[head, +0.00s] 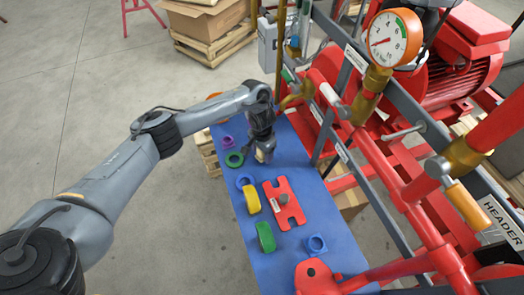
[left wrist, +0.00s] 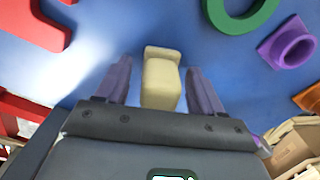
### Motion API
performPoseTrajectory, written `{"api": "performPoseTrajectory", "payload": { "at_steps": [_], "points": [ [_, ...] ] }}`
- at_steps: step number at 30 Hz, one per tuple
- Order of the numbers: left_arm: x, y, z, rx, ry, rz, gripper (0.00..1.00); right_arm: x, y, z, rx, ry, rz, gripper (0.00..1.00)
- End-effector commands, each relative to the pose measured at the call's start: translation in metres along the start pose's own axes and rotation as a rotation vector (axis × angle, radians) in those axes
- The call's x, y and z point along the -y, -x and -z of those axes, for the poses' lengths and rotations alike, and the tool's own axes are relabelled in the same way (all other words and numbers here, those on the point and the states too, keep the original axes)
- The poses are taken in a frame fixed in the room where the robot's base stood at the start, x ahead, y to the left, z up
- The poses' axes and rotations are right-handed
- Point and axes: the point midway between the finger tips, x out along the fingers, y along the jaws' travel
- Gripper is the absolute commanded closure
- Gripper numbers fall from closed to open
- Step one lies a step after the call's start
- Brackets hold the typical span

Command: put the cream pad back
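The cream pad (left wrist: 161,82) lies on the blue table top, seen in the left wrist view between my left gripper's two purple fingers. My left gripper (head: 264,152) points down at the far part of the table. Its fingers are open, one on each side of the pad, with blue gaps showing between them and the pad. In the head view only a small cream patch (head: 261,157) shows under the gripper; the rest is hidden. My right gripper is not in view.
The blue table (head: 290,262) holds a green ring (head: 234,159), purple fitting (head: 228,142), yellow piece (head: 251,199), red plate (head: 284,193), green piece (head: 265,237) and blue fitting (head: 315,244). Red pipes and a gauge (head: 393,38) stand along the right. Open floor lies left.

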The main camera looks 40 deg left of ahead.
Motion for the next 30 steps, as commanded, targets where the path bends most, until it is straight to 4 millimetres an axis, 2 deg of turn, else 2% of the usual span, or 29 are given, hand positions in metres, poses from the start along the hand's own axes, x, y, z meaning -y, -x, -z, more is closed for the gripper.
{"api": "performPoseTrajectory", "payload": {
  "at_steps": [8,14,21,30],
  "points": [
    [0.001,0.004,0.001,-0.002,0.0,0.0,0.32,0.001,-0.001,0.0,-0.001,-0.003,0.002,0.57],
    [0.001,0.033,0.001,-0.003,0.0,0.002,0.32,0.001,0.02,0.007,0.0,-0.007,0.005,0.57],
    [0.001,0.079,0.001,-0.003,0.0,0.003,0.32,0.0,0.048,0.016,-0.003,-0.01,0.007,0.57],
    [0.0,0.116,0.0,-0.002,-0.001,0.001,0.32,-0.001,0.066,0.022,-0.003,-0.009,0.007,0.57]
  ]
}}
